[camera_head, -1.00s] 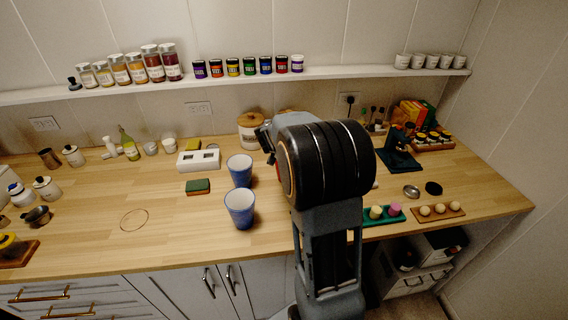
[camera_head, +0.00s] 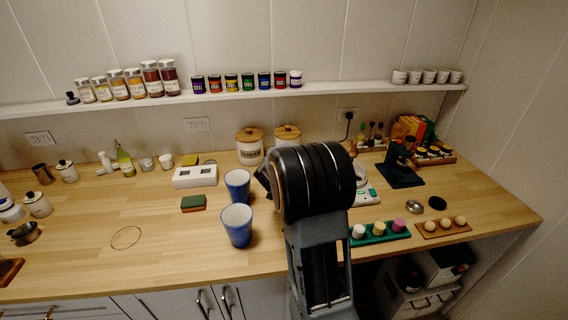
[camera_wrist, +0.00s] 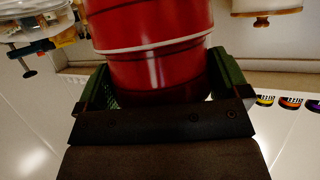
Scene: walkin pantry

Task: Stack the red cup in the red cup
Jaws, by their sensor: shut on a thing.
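In the wrist view, my gripper (camera_wrist: 162,88) is shut on a red cup (camera_wrist: 155,72), with a green-padded finger on each side of it. A pale line runs around the red surface, with more red above it. I cannot tell whether this is one cup with a band or two cups nested. In the head view, my arm's thick black link hides my fingers and the held cup. No red cup shows on the counter in that view; the area behind my arm is hidden.
Two blue cups (camera_head: 237,225) (camera_head: 237,186) stand on the wooden counter (camera_head: 160,260) left of my arm. A sponge (camera_head: 193,203) and a white block (camera_head: 195,177) are further left. A scale (camera_head: 366,193), a green tray (camera_head: 381,235) and a wooden egg holder (camera_head: 443,228) are on the right.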

